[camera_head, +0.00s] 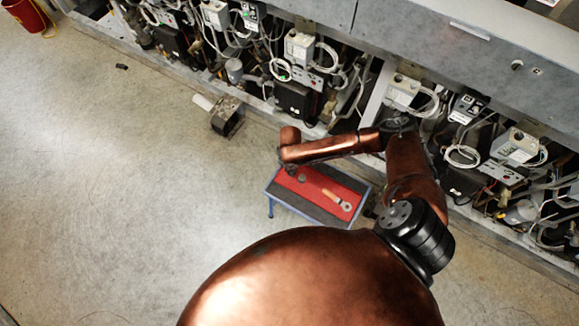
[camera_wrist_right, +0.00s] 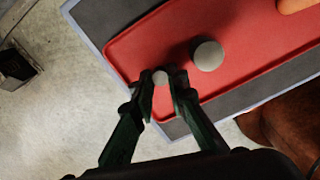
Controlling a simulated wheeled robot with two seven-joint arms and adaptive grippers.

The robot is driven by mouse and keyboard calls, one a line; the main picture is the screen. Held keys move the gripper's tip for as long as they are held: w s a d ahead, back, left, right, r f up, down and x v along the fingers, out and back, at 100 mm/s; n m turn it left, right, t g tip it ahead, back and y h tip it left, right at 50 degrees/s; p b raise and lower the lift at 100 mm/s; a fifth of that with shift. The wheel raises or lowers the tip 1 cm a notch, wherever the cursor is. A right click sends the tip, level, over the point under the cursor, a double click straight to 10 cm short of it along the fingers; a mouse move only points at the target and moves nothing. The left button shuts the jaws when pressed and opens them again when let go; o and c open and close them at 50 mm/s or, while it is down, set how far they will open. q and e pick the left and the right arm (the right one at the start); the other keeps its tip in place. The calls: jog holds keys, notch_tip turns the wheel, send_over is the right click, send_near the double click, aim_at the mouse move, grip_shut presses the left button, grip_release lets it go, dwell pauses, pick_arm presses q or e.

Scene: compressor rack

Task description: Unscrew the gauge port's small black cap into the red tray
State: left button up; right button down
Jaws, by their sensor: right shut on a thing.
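The red tray (camera_head: 313,182) lies on a small dark-topped blue stand on the floor. It also shows in the right wrist view (camera_wrist_right: 150,45). My right gripper (camera_wrist_right: 162,82) is shut on a small round cap (camera_wrist_right: 160,77), which looks grey in this light. The gripper and cap are over the tray's corner; their height above it is hard to judge. A larger round grey cap (camera_wrist_right: 208,54) lies on the tray beside the fingertips. In the head view my copper wrist mostly hides the gripper. The gauge port cannot be made out. My left gripper is not in view.
A wrench-like tool with an orange handle (camera_head: 337,200) lies on the tray. The compressor rack (camera_head: 300,50) runs along the back with hoses and boxes. A dark block (camera_head: 227,116) stands on the floor left of the stand.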

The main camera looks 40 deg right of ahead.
jog(key=c, duration=1.8)
grip_release()
jog(key=shift+c, duration=0.7)
jog(key=shift+r+p, duration=0.45)
notch_tip(320, 180, up, 3)
jog(key=shift+f+p, duration=0.2)
jog(key=shift+p, duration=0.9)
notch_tip(320, 180, up, 4)
jog(key=p, duration=0.3)
jog(key=shift+f, duration=0.1)
jog(key=shift+s+f, duration=0.1)
jog(key=shift+f, duration=0.1)
